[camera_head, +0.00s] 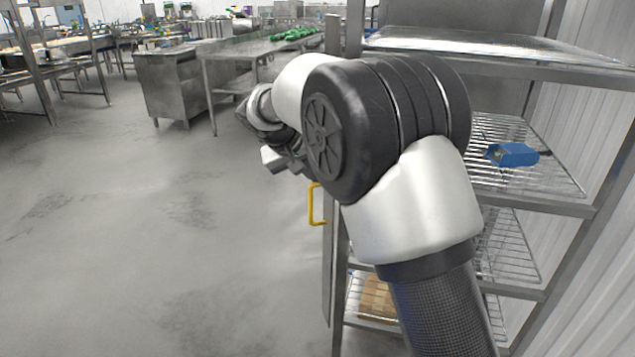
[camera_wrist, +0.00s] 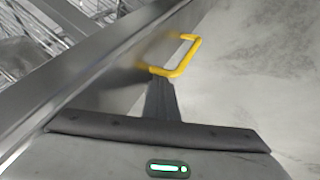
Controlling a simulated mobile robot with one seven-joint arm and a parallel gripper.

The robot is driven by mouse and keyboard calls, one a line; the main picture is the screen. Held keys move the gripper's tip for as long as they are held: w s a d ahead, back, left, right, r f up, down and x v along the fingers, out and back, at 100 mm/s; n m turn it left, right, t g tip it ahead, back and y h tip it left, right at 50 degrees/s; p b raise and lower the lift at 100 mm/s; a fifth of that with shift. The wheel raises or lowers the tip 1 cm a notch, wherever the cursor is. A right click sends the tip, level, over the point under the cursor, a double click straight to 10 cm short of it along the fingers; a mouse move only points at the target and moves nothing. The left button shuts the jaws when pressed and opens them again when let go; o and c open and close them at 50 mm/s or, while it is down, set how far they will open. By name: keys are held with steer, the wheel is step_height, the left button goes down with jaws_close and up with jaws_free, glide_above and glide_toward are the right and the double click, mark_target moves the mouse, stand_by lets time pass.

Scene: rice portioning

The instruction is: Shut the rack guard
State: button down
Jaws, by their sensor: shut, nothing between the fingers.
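The rack guard (camera_head: 329,262) is a grey metal panel at the left edge of the wire rack, seen nearly edge-on. It seems to stand open, but my arm hides its middle and I cannot tell the exact angle. Its yellow handle (camera_head: 316,204) sticks out to the left. In the wrist view the handle (camera_wrist: 187,61) is on the guard's face (camera_wrist: 120,85), just beyond my fingertips. My gripper (camera_head: 272,158) is shut and empty, left of the guard and partly hidden by my arm. In the wrist view my gripper (camera_wrist: 160,84) overlaps the handle's near end; contact is unclear.
The rack's wire shelf (camera_head: 550,178) holds a blue device (camera_head: 513,154); a wooden box (camera_head: 377,298) sits lower down. A corrugated wall (camera_head: 610,180) is at the right. A steel table (camera_head: 235,50) and cabinet (camera_head: 172,85) stand behind. The floor at the left is clear.

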steer(key=d+m+p, duration=0.1)
steer(key=w+d+m+g+h+p, duration=0.1)
steer(key=m+p, duration=0.1)
steer(key=w+d+m+g+h+p, duration=0.1)
steer(key=m+p, duration=0.1)
steer(key=shift+d+r, duration=0.1)
steer(key=shift+d, duration=0.1)
stand_by(0.4)
stand_by(0.5)
